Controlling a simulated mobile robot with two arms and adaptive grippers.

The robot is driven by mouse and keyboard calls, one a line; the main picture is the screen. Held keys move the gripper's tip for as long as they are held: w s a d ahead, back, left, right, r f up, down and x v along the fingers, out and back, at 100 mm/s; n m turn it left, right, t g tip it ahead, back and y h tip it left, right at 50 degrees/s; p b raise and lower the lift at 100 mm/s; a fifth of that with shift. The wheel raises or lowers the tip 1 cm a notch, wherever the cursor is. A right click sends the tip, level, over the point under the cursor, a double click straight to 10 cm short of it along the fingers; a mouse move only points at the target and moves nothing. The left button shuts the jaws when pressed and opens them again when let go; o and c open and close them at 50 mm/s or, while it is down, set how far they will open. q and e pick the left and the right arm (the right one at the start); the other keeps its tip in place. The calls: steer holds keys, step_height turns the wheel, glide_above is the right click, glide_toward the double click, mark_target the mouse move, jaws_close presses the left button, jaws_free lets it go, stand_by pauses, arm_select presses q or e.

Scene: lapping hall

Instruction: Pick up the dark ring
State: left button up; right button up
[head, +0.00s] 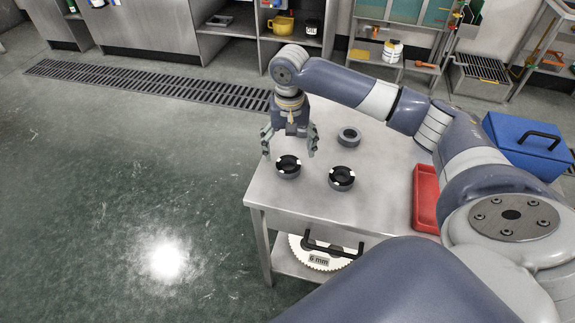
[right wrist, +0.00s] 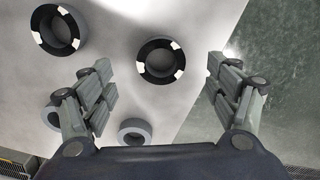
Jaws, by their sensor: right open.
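Two dark rings with black tops and white marks lie on the metal table (head: 262,190). One dark ring (head: 288,172) is near the table's left edge; it also shows in the right wrist view (right wrist: 161,79). The other dark ring (head: 341,184) lies to its right and is at the upper left of the wrist view (right wrist: 59,48). My right gripper (head: 289,151) is open and empty, pointing down above the left dark ring. In the wrist view its fingers (right wrist: 159,66) appear on either side of that ring, without visible contact. My left gripper is out of view.
A grey ring (head: 349,130) lies farther back; a second grey ring (right wrist: 134,124) shows only in the wrist view. A red tray (head: 425,190) and a blue case (head: 520,140) are at the right. A toothed disc (head: 318,260) sits on the lower shelf. Open floor lies left.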

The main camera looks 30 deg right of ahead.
mark_target(288, 162)
steer(key=shift+w+f, duration=0.1)
steer(key=shift+f, duration=0.7)
steer(key=f, duration=0.5)
steer(key=shift+w+d+p, duration=0.2)
steer(key=shift+w+p, duration=0.1)
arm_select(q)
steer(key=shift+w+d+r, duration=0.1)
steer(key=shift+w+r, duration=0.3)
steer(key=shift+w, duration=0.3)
arm_select(e)
steer(key=shift+c, duration=0.2)
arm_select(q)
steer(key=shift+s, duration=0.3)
arm_select(e)
steer(key=c, duration=1.2)
